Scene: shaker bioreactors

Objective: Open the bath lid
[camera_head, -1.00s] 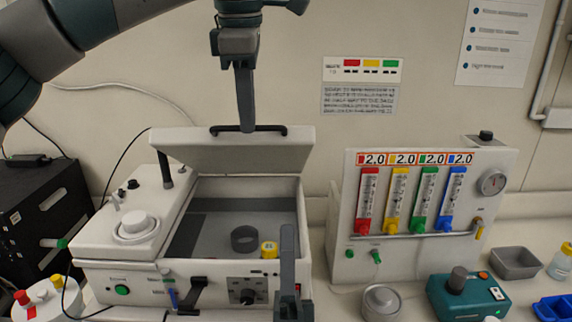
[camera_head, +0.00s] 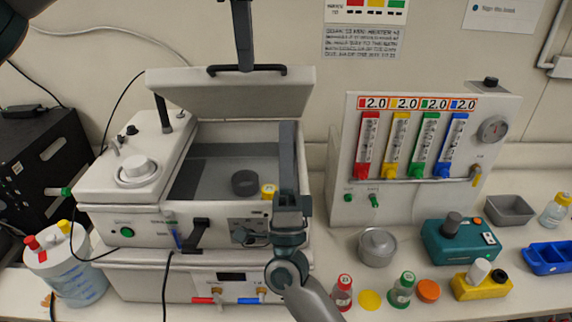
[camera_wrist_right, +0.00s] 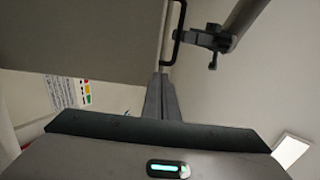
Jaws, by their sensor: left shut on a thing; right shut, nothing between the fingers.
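The bath lid (camera_head: 235,97) is a white panel raised up at the back of the shaker bath (camera_head: 297,182), and the bath stands open. The lid also shows at upper left in the right wrist view (camera_wrist_right: 90,50). My left gripper (camera_head: 246,66) is shut on the black lid handle (camera_head: 222,70) at the lid's top edge. My right gripper (camera_head: 288,128) is shut and empty, pointing up at the bath's front right, where it hides part of the rim. Its fingers also show in the right wrist view (camera_wrist_right: 162,95).
Inside the bath are a dark ring (camera_head: 245,182) and a yellow-capped item (camera_head: 268,191). A gas flowmeter panel (camera_head: 410,210) stands to the right. A metal pot (camera_head: 377,246), bottles and a teal device (camera_head: 460,241) occupy the bench; a black box (camera_head: 40,160) is at left.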

